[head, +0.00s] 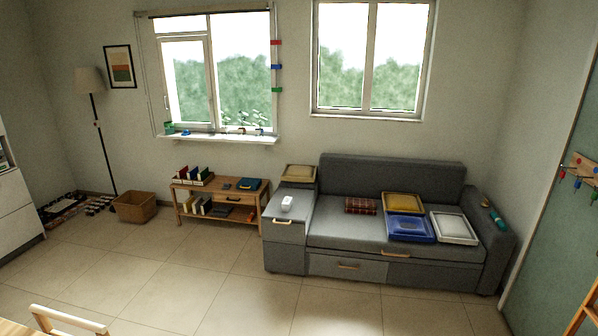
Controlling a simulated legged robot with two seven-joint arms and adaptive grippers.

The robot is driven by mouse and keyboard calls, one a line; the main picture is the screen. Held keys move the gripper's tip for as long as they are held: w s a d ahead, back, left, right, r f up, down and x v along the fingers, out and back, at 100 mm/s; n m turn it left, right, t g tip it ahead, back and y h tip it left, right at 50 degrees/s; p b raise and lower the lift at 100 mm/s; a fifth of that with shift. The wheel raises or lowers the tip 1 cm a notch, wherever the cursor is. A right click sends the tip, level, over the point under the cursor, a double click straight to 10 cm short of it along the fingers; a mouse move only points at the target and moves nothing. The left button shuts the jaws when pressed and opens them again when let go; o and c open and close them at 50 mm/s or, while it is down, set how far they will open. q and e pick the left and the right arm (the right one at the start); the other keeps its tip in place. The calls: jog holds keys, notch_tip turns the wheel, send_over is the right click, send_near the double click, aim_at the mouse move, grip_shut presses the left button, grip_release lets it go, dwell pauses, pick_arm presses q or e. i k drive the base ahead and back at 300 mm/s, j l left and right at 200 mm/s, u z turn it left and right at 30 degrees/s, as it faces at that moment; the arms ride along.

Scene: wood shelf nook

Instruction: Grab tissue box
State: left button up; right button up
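A small white box that looks like the tissue box (287,204) sits on the flat top of the grey side unit (285,231) at the left end of the sofa. It is small in the head view, and its details cannot be made out. Neither of my grippers is in view.
A wooden chair (68,320) is at bottom left. The tiled floor (215,280) in front is clear.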

aim_at(287, 204)
jog(key=i, duration=2.25)
